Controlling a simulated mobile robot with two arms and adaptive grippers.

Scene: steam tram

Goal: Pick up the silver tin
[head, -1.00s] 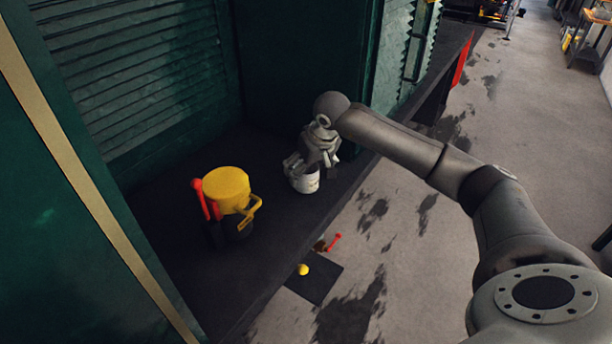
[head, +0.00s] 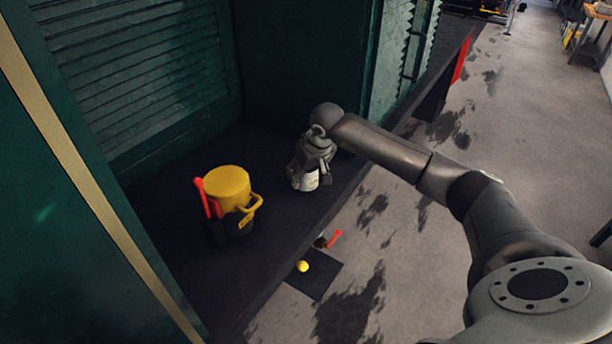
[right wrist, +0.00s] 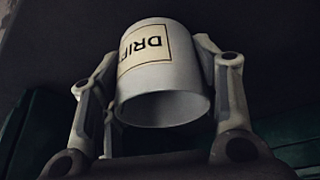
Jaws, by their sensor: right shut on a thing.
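The silver tin (head: 307,181) is pale grey-white and sits at the dark ledge beside the green tram wall. My right gripper (head: 309,168) comes down over it from above and hides most of it. In the right wrist view the tin (right wrist: 165,95) shows its open round mouth and a cream label reading "DRIP". The fingers stand on both sides of it, shut on it. I cannot tell whether its base touches the ledge (head: 270,235). My left gripper is not in view.
A yellow can (head: 228,186) with a handle stands to the left on the ledge, with a red-handled thing (head: 203,195) beside it. Below the ledge, a yellow ball (head: 303,266) and a red-handled object (head: 333,240) show near a dark mat (head: 318,283). Floor at right is open.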

